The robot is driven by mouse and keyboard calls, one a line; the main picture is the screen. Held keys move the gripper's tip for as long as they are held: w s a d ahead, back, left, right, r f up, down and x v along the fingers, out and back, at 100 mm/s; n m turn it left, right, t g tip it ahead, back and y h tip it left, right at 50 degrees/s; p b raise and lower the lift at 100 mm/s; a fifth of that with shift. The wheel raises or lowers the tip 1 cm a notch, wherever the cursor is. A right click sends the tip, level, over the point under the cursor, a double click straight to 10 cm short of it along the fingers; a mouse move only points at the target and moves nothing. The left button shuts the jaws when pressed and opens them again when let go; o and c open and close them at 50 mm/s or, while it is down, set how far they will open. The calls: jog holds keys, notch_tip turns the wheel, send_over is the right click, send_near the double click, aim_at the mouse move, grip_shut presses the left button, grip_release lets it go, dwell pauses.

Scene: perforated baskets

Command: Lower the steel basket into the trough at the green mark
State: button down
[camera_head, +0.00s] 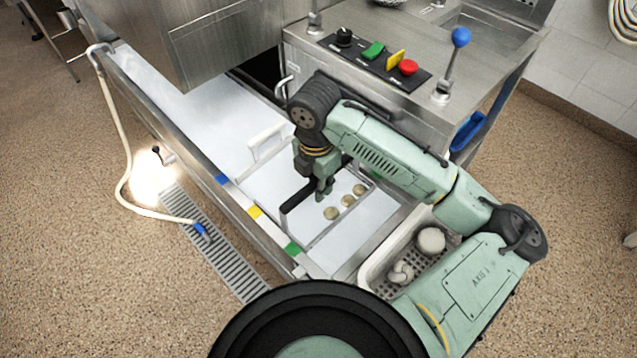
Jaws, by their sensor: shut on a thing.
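My gripper (325,190) is shut on the dark bar handle (297,199) of the steel basket, over the near part of the trough. Little of the basket shows apart from the handle and a thin rim line (338,221). The trough (205,113) is long, with a pale, smooth surface inside. I cannot tell whether the basket touches that surface. The green mark (292,248) is on the trough's left rim, slightly nearer the camera than the handle's left end.
Yellow (255,212) and blue (221,180) marks follow farther along the rim. A white handle frame (267,141) stands in the trough beyond my gripper. A steel hood (190,40) overhangs its far part. A control panel (375,57) and a perforated white crate (372,276) flank my arm.

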jog(key=c, duration=1.5)
grip_release()
jog(key=shift+o, duration=0.2)
jog(key=shift+f, duration=0.1)
jog(key=r, duration=1.2)
jog(key=shift+s+a, duration=0.15)
jog(key=shift+a, duration=0.05)
